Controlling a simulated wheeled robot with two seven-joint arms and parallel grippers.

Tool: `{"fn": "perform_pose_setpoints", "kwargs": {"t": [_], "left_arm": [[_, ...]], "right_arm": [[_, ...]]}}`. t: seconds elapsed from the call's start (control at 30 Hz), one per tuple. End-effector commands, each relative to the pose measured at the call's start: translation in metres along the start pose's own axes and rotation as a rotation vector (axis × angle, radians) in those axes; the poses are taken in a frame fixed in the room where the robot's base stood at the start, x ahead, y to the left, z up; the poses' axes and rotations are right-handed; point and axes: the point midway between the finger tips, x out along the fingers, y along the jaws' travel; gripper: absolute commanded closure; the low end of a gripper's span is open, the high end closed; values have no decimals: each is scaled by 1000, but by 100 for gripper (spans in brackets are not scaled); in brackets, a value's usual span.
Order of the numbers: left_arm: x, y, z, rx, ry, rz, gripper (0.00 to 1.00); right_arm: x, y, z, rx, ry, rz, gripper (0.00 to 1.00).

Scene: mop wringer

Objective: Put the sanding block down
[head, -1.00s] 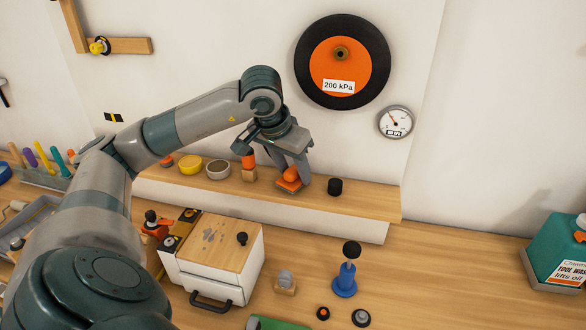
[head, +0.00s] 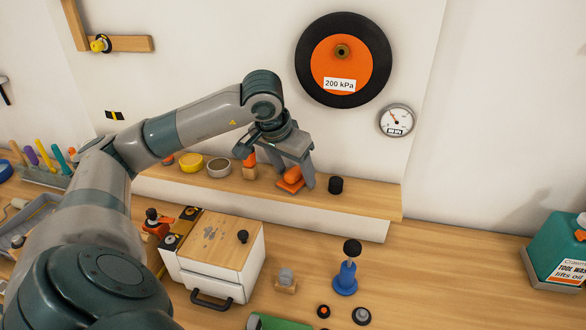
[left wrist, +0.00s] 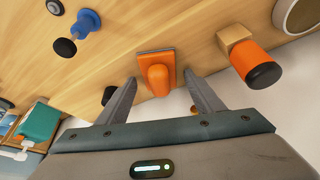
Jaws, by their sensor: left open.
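The orange sanding block (head: 291,184) rests on the wooden wall shelf, its rounded grip upward. It also shows in the left wrist view (left wrist: 155,76), lying flat on the wood between and just beyond my fingertips. My left gripper (head: 292,170) is over it, pointing down. In the left wrist view the gripper (left wrist: 161,80) has its fingers spread, with a visible gap between each finger and the block. My right gripper is in neither view.
On the shelf (head: 370,202), a wood block with an orange-and-black top (left wrist: 248,60) stands left of the sanding block, and a black knob (head: 335,185) stands right. Yellow and grey rings sit further left.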

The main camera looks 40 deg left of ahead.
Motion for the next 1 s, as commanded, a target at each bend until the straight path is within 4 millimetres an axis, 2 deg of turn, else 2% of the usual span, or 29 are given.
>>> {"fn": "perform_pose_setpoints", "kwargs": {"t": [0.2,0.37,1.0], "left_arm": [[-4,0,-2,0,0,0,39],[-16,0,-2,0,4,1,39],[-105,0,-2,0,4,1,39]], "right_arm": [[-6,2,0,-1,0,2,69],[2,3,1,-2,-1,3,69],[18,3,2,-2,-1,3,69]]}}
